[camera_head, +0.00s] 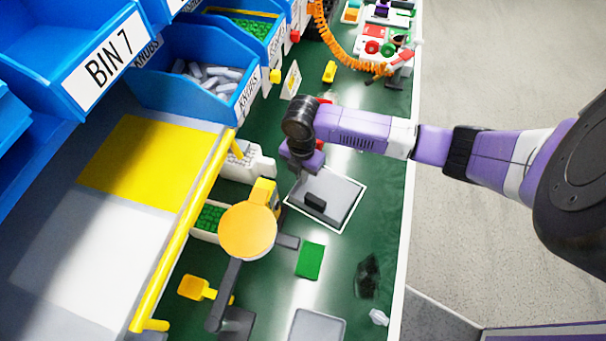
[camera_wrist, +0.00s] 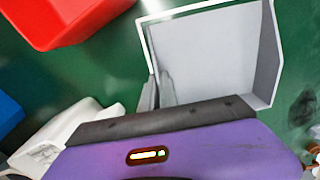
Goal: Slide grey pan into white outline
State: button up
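The grey pan (camera_head: 340,190) lies on the green table, bordered by the white outline (camera_head: 347,231). In the wrist view, the pan (camera_wrist: 205,50) fills the upper right, and the white outline (camera_wrist: 147,50) runs along its left and top edges. My gripper (camera_wrist: 158,76) looks shut, its two fingers close together at the pan's left edge; I cannot tell whether they touch it. In the head view, my gripper (camera_head: 306,168) points down at the pan's upper-left corner and hides that corner. The pan's lower edge is hidden by my gripper in the wrist view.
A dark block (camera_head: 315,201) sits in the pan area. A red bin (camera_wrist: 70,18) and a white object (camera_head: 248,160) are nearby. Blue bins (camera_head: 195,80) line the left.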

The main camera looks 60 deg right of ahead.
jog(key=o, duration=0.5)
jog(key=shift+r+b, duration=0.5)
jog(key=shift+r, duration=3.4)
